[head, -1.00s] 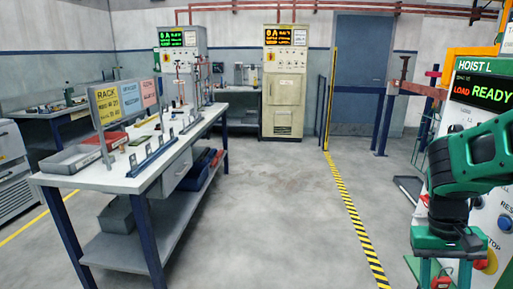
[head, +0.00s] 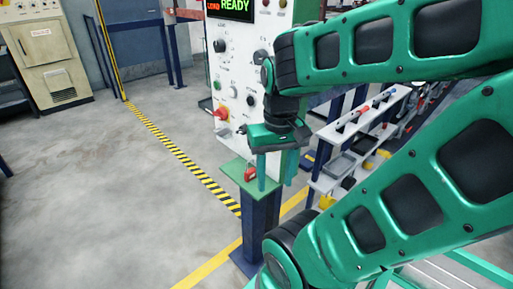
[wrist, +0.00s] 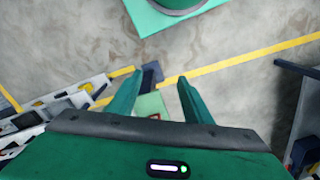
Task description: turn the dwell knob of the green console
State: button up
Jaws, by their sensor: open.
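A console (head: 236,65) with a white front panel stands at the upper middle of the head view, on a pedestal with a green plate (head: 236,170). Its display (head: 232,6) reads READY. A black knob (head: 220,46) sits high on the panel and another black knob (head: 251,100) lower right; their labels are too small to read. My gripper (head: 275,184) points down in front of the console's lower right part, open and empty. In the wrist view its fingers (wrist: 160,78) are apart, with the green plate (wrist: 150,105) seen between them.
The panel also has a green button (head: 218,85) and a red mushroom button (head: 221,113). A red object (head: 250,174) is at the plate. A shelf rack (head: 362,125) with trays stands behind on the right. Floor to the left is clear, crossed by a striped line (head: 180,153).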

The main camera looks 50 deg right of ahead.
aim_at(259, 56)
jog(key=z, duration=0.95)
